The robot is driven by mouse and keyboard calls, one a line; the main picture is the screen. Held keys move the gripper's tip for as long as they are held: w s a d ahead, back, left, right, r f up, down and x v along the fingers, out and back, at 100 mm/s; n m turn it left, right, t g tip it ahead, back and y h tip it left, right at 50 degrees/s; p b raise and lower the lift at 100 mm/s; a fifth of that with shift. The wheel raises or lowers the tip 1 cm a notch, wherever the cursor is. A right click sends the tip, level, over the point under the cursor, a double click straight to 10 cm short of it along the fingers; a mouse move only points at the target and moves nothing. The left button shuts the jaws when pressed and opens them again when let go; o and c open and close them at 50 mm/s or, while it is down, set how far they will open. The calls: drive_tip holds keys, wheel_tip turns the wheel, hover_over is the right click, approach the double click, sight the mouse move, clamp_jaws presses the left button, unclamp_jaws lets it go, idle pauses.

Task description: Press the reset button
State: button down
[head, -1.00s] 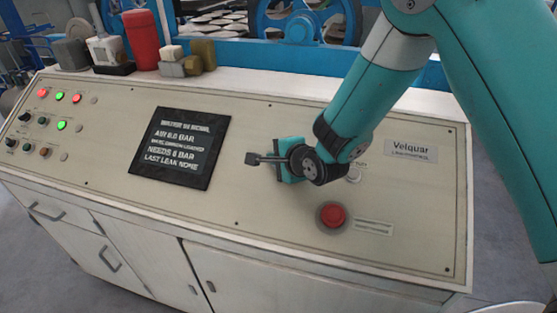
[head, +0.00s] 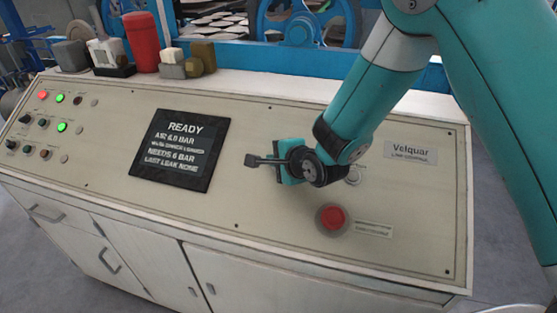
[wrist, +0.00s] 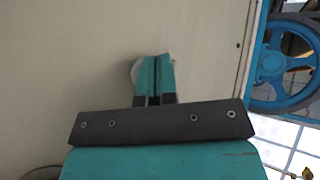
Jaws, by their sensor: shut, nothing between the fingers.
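My gripper (wrist: 155,62) is shut and empty in the wrist view, its teal fingers pointing at the cream panel. A pale round button (wrist: 137,72) shows partly behind the fingertips; I cannot tell whether they touch it. In the head view a pale round button (head: 353,176) shows beside my wrist, partly hidden, its label unreadable. The fingertips are hidden there. The red button (head: 333,216) in its grey ring sits nearer the panel's front edge, apart from my gripper. The black display (head: 180,150) reads READY on its top line.
The sloping control panel (head: 250,225) has several lamps and knobs at its left end. A red cylinder (head: 142,40) and small blocks (head: 203,56) stand on the back ledge. Blue machinery (head: 300,30) stands behind. The panel between display and gripper is clear.

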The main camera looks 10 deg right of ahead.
drive_tip(key=shift+s+r, duration=0.2)
drive_tip(key=shift+r, duration=0.15)
drive_tip(key=shift+a+r, duration=0.1)
drive_tip(key=r+p, duration=0.1)
drive_tip(key=s+r+p, duration=0.1)
drive_tip(key=s+a+r+p, duration=0.1)
drive_tip(key=r, duration=0.1)
drive_tip(key=shift+s, duration=0.15)
drive_tip(key=shift+d+r, duration=0.1)
idle(0.8)
drive_tip(key=s+d+r+n+g, duration=0.3)
drive_tip(key=s+r+n, duration=0.1)
drive_tip(key=s+n, duration=0.3)
drive_tip(key=s+d+r+n+g+h, duration=0.1)
drive_tip(key=s+d+r+n+g, duration=0.2)
drive_tip(key=s+n, duration=0.4)
drive_tip(key=s+d+r+n+g, duration=0.4)
drive_tip(key=s+r+n, duration=0.2)
drive_tip(key=s, duration=0.8)
drive_tip(key=shift+r+n+g+h+b, duration=0.3)
drive_tip(key=shift+r+n+h+b, duration=0.15)
drive_tip(key=shift+n, duration=0.45)
